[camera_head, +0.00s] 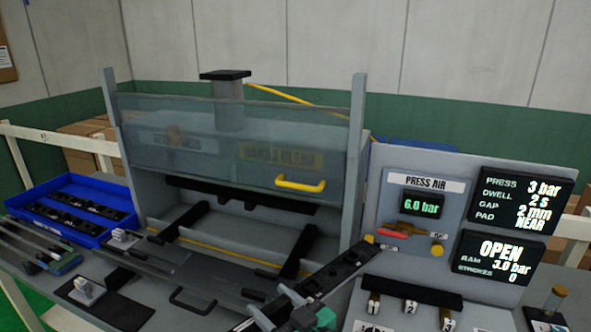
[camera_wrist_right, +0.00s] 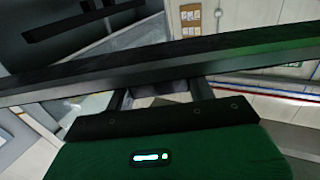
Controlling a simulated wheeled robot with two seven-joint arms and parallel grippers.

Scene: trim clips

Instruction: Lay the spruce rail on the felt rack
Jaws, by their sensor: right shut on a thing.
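My right gripper (camera_head: 300,312) is at the bottom middle of the head view, shut on a long dark rail (camera_head: 345,268). The rail is raised and slants up to the right in front of the press. In the right wrist view the rail (camera_wrist_right: 230,58) crosses the whole picture between the fingers, above the green gripper body. Its colour reads nearly black, so I cannot confirm it is spruce. A rack (camera_head: 62,266) at the far left holds several long grey bars and has a green part; it may be the felt rack. My left gripper is not in view.
The press stands behind, its clear guard (camera_head: 230,140) raised. A blue tray (camera_head: 110,236) with black parts is at left. A dark mat (camera_head: 125,312) bears a small light block (camera_head: 86,291). The control panel (camera_head: 425,195) and numbered levers (camera_head: 408,306) are at right.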

